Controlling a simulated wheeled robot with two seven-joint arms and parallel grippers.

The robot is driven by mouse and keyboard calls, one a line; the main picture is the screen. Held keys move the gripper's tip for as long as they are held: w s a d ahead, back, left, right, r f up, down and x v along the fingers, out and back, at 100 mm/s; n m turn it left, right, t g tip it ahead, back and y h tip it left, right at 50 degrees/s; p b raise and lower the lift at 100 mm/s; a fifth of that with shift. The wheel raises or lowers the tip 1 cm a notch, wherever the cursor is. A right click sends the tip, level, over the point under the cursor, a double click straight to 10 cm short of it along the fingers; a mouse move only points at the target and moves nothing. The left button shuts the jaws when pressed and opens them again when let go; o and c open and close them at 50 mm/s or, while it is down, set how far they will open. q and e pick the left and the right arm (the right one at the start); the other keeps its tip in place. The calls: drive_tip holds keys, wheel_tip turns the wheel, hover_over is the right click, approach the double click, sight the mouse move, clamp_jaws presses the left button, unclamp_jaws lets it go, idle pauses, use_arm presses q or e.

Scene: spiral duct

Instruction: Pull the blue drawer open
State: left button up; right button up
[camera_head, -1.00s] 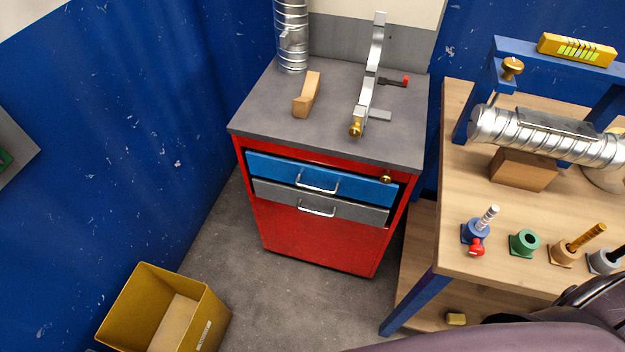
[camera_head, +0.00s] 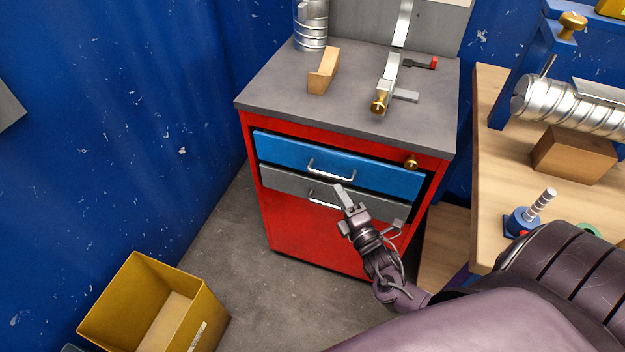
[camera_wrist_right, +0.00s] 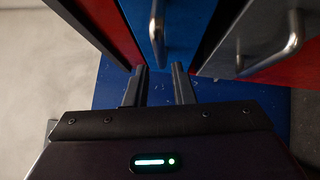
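The blue drawer (camera_head: 385,178) is the upper drawer of a red cabinet, with a silver bar handle (camera_head: 331,175) on its front. A thin dark gap shows along its top and right edge. My right gripper (camera_head: 344,197) is in front of the cabinet, just below and right of that handle in the head view. In the right wrist view the gripper (camera_wrist_right: 160,82) is open and empty. The blue drawer (camera_wrist_right: 190,22) and its handle (camera_wrist_right: 156,30) show ahead there, the handle's end lined up between the fingertips; contact cannot be told. My left gripper is not in view.
A grey drawer (camera_head: 280,183) with its own handle (camera_wrist_right: 292,38) sits directly below the blue one. A brass knob (camera_head: 411,162) is at the cabinet's upper right. A wooden workbench (camera_head: 488,215) stands close on the right. A yellow bin (camera_head: 206,298) is on the floor at left.

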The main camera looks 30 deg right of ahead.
sight(329, 174)
drive_tip(key=w, duration=0.5)
drive_tip(key=w+r, duration=0.1)
drive_tip(key=w, duration=0.1)
drive_tip(key=shift+w+d, duration=0.15)
drive_tip(key=shift+d, duration=0.2)
clamp_jaws()
